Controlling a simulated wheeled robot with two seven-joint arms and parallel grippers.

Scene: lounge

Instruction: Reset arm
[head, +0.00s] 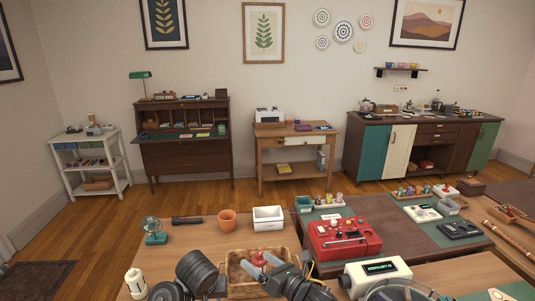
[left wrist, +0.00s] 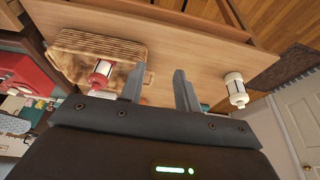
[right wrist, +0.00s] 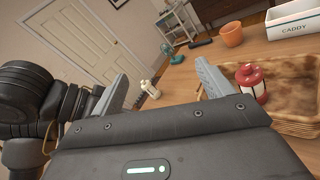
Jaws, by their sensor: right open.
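My right gripper (head: 256,264) is open and empty over the wicker basket (head: 233,290) on the wooden table. A red lantern (head: 258,258) stands in the basket, partly hidden by the fingers in the head view. In the right wrist view the lantern (right wrist: 250,82) is just right of the open jaws (right wrist: 161,70), not between them. My left gripper (left wrist: 159,69) is open and empty in the left wrist view. The lantern (left wrist: 100,72) and basket (left wrist: 90,48) lie left of its fingers there. In the head view I see black left arm links but cannot make out its jaws.
A cream lantern (head: 135,283) stands at the table's left edge. A teal fan (head: 154,231), terracotta pot (head: 227,220) and white caddy (head: 268,218) line the far side. A red case (head: 344,238) and a white device with a display (head: 377,275) are to the right.

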